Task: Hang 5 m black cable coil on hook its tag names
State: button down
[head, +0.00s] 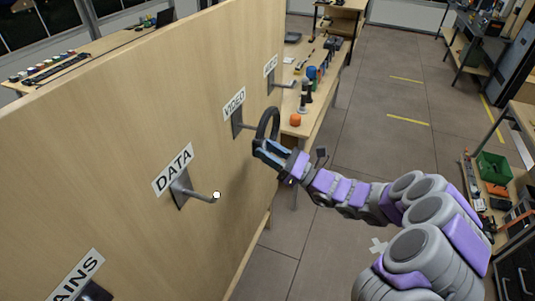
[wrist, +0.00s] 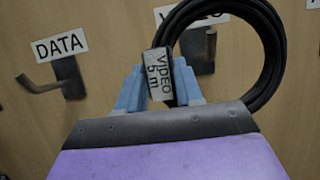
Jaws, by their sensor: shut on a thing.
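My gripper (head: 268,150) is shut on the black cable coil (head: 274,117) at its lower part. In the wrist view, the blue fingers (wrist: 160,92) close around the coil's tag (wrist: 160,72), which reads VIDEO and a length in metres. The coil (wrist: 272,35) stands upright as a ring. The VIDEO hook (head: 238,122) is on the wooden panel just left of the coil. In the wrist view, this hook (wrist: 209,45) shows through the ring's opening. I cannot tell whether its peg passes through the ring. The VIDEO label is partly hidden by the coil.
The panel (head: 100,120) also carries a DATA hook (head: 183,192), a partly visible hook labelled AINS (head: 95,291) and a farther hook (head: 273,82). A bench (head: 292,128) with tools and an orange item (head: 295,120) stands behind the panel's far end.

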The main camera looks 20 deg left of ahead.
jog(key=a+f, duration=0.1)
jog(key=a, duration=0.1)
jog(key=a+f+b, duration=0.1)
jog(key=shift+w+a, duration=0.15)
jog(key=shift+a, duration=0.2)
jog(key=shift+a+f+b, duration=0.2)
jog(key=shift+f+b, duration=0.1)
jog(key=shift+a+f, duration=0.2)
jog(key=shift+a, duration=0.4)
jog(key=shift+a+f, duration=0.15)
jog(key=shift+a, duration=0.45)
jog(key=c, duration=1.1)
grip_release()
jog(key=shift+d, duration=0.3)
jog(key=o, duration=0.4)
jog(key=shift+d+r, duration=0.15)
jog(key=shift+d, duration=0.35)
jog(key=shift+d+r, duration=0.15)
jog(key=shift+d, duration=0.35)
jog(key=shift+o, duration=0.3)
jog(key=shift+a+f, duration=0.35)
jog(key=shift+a, duration=0.45)
jog(key=d+r+p+v, duration=0.1)
jog(key=r+p+v, duration=0.1)
jog(key=v, duration=1)
jog(key=r+p+v, duration=0.2)
jog(key=v, duration=1.1)
jog(key=shift+d+f, duration=0.2)
jog(key=shift+d, duration=0.5)
